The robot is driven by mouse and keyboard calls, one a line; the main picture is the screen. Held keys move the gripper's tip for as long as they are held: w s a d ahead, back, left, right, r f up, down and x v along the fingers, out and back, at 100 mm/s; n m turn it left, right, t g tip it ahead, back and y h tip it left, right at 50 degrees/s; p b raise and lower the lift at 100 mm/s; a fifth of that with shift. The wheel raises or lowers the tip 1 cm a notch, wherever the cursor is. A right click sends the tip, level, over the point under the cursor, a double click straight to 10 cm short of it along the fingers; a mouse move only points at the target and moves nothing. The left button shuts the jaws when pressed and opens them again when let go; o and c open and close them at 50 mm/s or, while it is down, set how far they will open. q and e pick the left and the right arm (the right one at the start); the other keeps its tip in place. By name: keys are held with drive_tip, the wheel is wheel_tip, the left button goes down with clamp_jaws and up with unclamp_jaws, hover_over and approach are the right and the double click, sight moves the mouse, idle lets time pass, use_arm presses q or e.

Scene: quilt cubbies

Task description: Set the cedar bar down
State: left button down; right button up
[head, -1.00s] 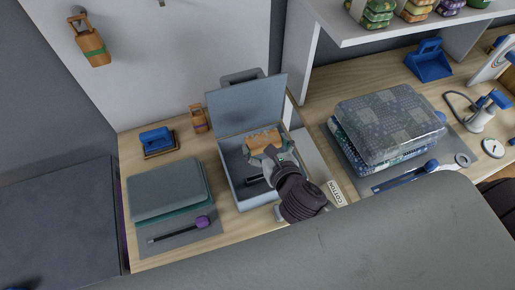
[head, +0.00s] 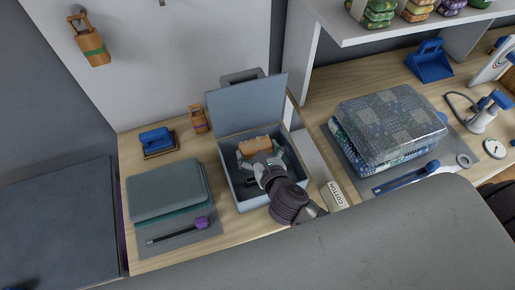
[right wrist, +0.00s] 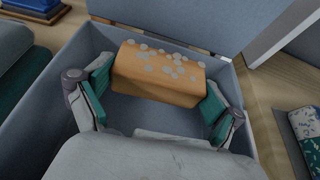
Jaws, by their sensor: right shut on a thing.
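The cedar bar (head: 255,145), an orange-brown block with pale round spots on top, is inside the open grey-blue box (head: 247,203). My right gripper (head: 261,156) reaches into the box from the front and is shut on the bar. In the right wrist view the bar (right wrist: 160,78) lies between the teal finger pads, level with the box walls around it. The bar's underside is hidden, so I cannot tell whether it touches the box floor. My left gripper is not in view.
The box lid (head: 246,103) stands open behind the bar. Folded grey and teal cloths (head: 167,190) lie left of the box. A bagged patterned quilt (head: 390,120) and a COTTON label (head: 334,195) are on the right. A blue-handled brush (head: 156,139) stands back left.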

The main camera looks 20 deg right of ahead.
drive_tip(key=shift+s+f, duration=0.1)
drive_tip(key=shift+f, duration=0.35)
drive_tip(key=o, duration=0.8)
drive_tip(key=shift+f, duration=0.1)
drive_tip(key=shift+s+f, duration=0.1)
drive_tip(key=shift+a+r, duration=0.1)
drive_tip(key=shift+r, duration=0.55)
drive_tip(key=v, duration=1.1)
drive_tip(key=shift+s+r+b, duration=0.25)
drive_tip(key=shift+r+b, duration=0.15)
drive_tip(key=shift+r, duration=0.05)
